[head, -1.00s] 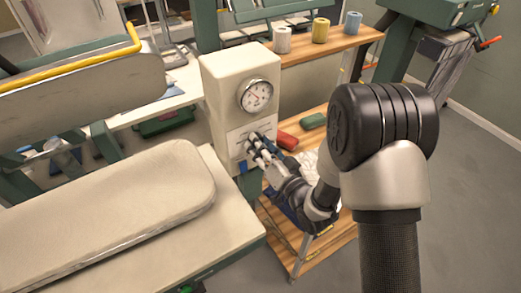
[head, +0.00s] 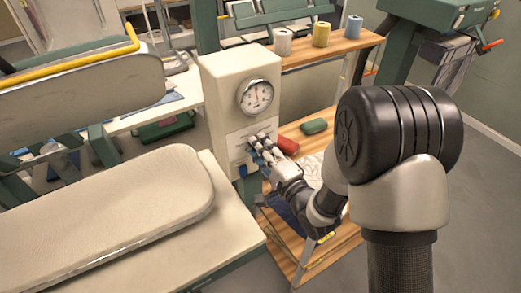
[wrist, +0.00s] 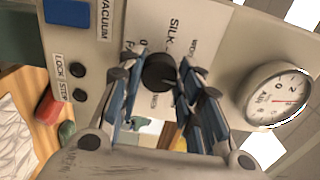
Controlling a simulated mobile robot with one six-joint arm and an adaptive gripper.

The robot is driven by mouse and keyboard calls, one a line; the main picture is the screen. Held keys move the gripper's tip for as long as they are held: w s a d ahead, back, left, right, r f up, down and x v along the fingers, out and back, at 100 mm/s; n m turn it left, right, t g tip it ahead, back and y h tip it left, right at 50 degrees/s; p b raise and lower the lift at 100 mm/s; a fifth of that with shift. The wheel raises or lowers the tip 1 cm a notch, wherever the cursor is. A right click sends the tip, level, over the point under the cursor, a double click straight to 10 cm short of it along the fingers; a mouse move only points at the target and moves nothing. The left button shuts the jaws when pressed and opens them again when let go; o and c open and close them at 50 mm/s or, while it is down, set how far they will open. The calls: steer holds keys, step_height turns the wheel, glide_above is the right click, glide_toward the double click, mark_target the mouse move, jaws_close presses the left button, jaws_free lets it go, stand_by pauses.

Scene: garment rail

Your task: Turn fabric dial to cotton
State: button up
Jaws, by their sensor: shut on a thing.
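The fabric dial (wrist: 158,72) is a round black knob on a white label plate of the cream control box (head: 216,88). In the wrist view, my gripper (wrist: 156,78) has a blue-padded finger on each side of the dial and is shut on it. In the head view, my gripper (head: 256,148) is at the lower front of the box, and its fingers hide the dial. I cannot see cotton or the dial's pointer mark.
A round gauge (head: 258,96) sits above the dial. Lock and stop buttons (wrist: 79,82) and a blue square (wrist: 67,13) share the panel. A padded ironing board (head: 120,205) lies left.

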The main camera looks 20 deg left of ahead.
steer(key=shift+m, duration=2.2)
steer(key=o, duration=1.1)
steer(key=shift+c, duration=0.2)
steer(key=v, duration=0.7)
steer(key=shift+d, duration=0.15)
steer(key=shift+s, duration=0.15)
